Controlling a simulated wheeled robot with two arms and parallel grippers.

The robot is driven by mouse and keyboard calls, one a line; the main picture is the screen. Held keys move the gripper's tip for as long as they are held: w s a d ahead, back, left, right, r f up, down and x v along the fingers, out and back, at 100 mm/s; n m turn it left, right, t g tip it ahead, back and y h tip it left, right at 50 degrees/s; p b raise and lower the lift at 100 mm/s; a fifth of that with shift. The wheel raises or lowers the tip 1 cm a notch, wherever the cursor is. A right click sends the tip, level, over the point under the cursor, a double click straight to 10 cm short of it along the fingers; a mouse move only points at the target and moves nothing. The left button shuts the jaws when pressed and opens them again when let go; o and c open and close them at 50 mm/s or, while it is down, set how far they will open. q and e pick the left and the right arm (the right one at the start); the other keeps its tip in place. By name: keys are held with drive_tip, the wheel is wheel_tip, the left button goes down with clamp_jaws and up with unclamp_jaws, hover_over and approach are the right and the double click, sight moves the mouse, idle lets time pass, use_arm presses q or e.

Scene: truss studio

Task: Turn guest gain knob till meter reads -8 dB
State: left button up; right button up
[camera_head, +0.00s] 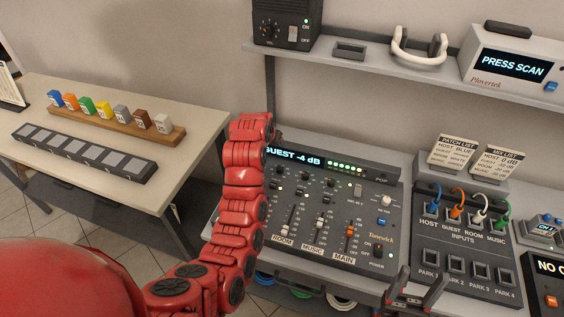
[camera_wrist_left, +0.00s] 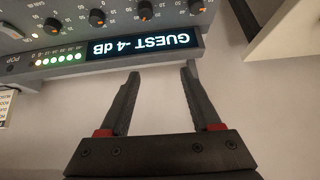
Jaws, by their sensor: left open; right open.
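The mixer (camera_head: 375,255) stands on the bench with a display (camera_head: 300,157) reading "GUEST -4 dB" and a row of lit green meter lights beside it. The display (camera_wrist_left: 145,47) also shows upside down in the left wrist view. A row of dark knobs (camera_wrist_left: 145,10) sits along the panel there; I cannot read which is the guest gain knob. In the head view my red left arm covers the panel's left part and hides its gripper. My left gripper (camera_wrist_left: 158,76) is open and empty, its fingertips just short of the display edge. My right gripper (camera_head: 416,285) is open at the bottom, near the mixer's front right corner.
A patch box (camera_head: 468,262) with coloured cables stands right of the mixer, with two cards (camera_head: 497,160) behind it. A shelf (camera_head: 400,75) runs above. A side table (camera_head: 190,110) at left holds coloured blocks on a wooden rack.

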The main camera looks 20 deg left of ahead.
use_arm(q)
drive_tip(key=s+r+g, duration=0.2)
drive_tip(key=s+g, duration=0.1)
drive_tip(key=s, duration=0.1)
drive_tip(key=b, duration=0.5)
approach(280, 168)
drive_tip(key=shift+h, duration=0.3)
drive_tip(key=p+x, duration=0.1)
drive_tip(key=x, duration=0.2)
drive_tip(key=p+x, duration=0.1)
drive_tip(key=x, duration=0.2)
drive_tip(key=shift+w+a+f, duration=0.1)
drive_tip(key=shift+w+a, duration=0.1)
drive_tip(key=shift+a, duration=0.05)
drive_tip(key=shift+p+x, duration=0.5)
drive_tip(key=shift+x, duration=0.7)
clamp_jaws()
